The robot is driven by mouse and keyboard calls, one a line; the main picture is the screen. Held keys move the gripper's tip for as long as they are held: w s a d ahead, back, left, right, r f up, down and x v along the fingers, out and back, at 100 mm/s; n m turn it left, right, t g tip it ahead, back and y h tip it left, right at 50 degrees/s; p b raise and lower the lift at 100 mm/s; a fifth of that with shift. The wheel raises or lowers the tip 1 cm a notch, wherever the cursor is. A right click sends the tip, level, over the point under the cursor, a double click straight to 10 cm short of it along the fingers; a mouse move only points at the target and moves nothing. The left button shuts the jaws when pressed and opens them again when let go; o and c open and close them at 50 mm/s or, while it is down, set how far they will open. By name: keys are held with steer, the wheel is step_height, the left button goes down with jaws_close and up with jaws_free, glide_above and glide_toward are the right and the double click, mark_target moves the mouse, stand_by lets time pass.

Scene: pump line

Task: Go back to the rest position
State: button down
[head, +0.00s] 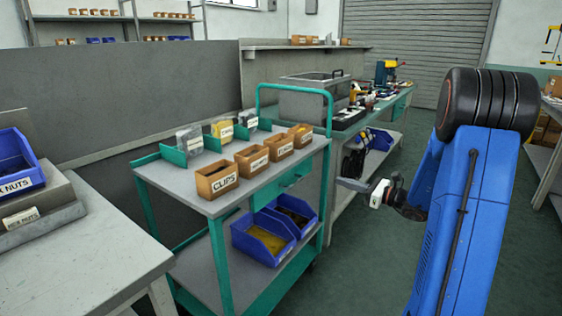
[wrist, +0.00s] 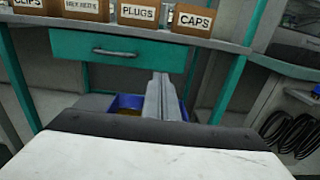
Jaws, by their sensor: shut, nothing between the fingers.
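My gripper (head: 342,182) is in the head view, at the end of my blue arm, and points left toward the green cart (head: 190,192). In the wrist view its two grey fingers (wrist: 163,82) lie together with nothing between them. Beyond them is the cart's side, with a green drawer front (wrist: 120,50) above a blue bin (wrist: 130,103) on the lower shelf. The fingers cover part of that bin. In the head view my gripper is in the air to the right of the cart. I cannot tell the exact gap.
The cart top holds a row of cardboard bins, among them CLIPS (head: 217,180) and CAPS (head: 301,135). A long workbench (head: 402,98) with tools stands behind my gripper. A pale table (head: 75,262) is at the left. Open floor (head: 345,278) lies in front.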

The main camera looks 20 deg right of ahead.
steer(key=s+a+r+n+g, duration=0.1)
steer(key=s+a+n+g, duration=0.5)
steer(key=s+a, duration=0.4)
steer(key=s+a+r+n+g, duration=0.1)
steer(key=s+a+n+g, duration=0.3)
steer(key=s+a+n, duration=0.6)
steer(key=s+a+f+n+g+h, duration=0.2)
steer(key=s+a+n+h, duration=0.25)
steer(key=s, duration=0.45)
steer(key=s+d+n+t+h, duration=0.2)
steer(key=s+d+n+h, duration=0.4)
steer(key=s+n, duration=0.2)
steer(key=shift+s+d+r+t, duration=0.3)
steer(key=shift+s+r, duration=0.15)
steer(key=shift+s, duration=0.55)
steer(key=shift+h, duration=0.25)
